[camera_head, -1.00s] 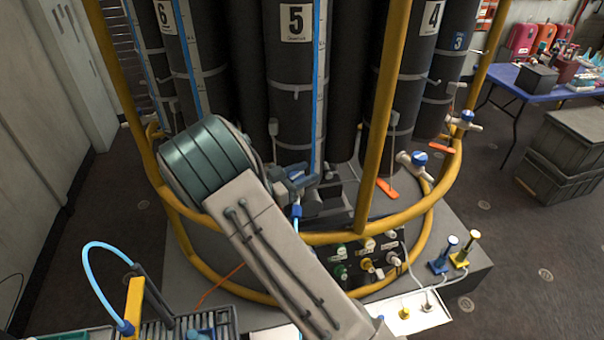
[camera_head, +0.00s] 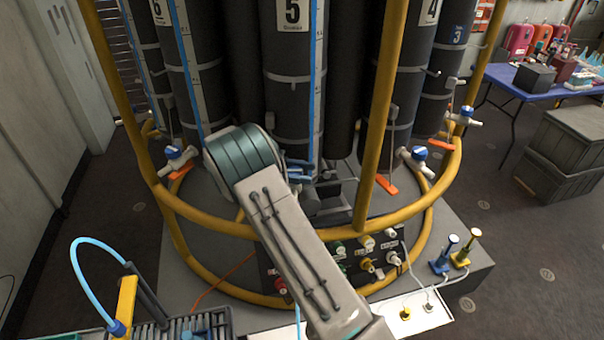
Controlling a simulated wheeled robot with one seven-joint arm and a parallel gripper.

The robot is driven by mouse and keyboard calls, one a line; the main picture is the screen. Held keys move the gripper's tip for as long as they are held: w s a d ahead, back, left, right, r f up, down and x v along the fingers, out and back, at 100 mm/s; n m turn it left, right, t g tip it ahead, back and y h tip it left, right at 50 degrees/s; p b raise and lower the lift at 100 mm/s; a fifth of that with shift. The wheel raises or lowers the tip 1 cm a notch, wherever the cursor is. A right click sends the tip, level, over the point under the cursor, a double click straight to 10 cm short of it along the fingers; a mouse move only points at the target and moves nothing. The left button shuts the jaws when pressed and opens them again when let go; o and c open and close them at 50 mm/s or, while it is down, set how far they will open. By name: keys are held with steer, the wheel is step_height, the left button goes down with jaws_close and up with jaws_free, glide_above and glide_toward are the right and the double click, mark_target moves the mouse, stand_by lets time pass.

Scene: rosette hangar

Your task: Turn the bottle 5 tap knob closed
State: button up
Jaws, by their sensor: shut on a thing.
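Bottle 5 (camera_head: 285,95) is a tall dark cylinder with a white "5" label (camera_head: 292,13), standing at the back centre. My gripper (camera_head: 300,173) is at its foot, small and partly hidden behind my wrist. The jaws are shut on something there. Blue parts show at the jaws, where the bottle 5 tap knob would be. The tap body and most of the knob are hidden, so I cannot tell how the knob is turned.
A yellow tubular frame (camera_head: 300,238) rings the bottles, with an upright post (camera_head: 382,110) right of my gripper. Similar blue-knobbed taps stand at left (camera_head: 175,157) and right (camera_head: 416,157). A connector panel (camera_head: 375,265) is below. A blue table (camera_head: 535,85) is at the far right.

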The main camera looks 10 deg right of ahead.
steer(key=shift+g, duration=0.3)
steer(key=o, duration=1)
steer(key=shift+v, duration=3.75)
steer(key=shift+r, duration=0.15)
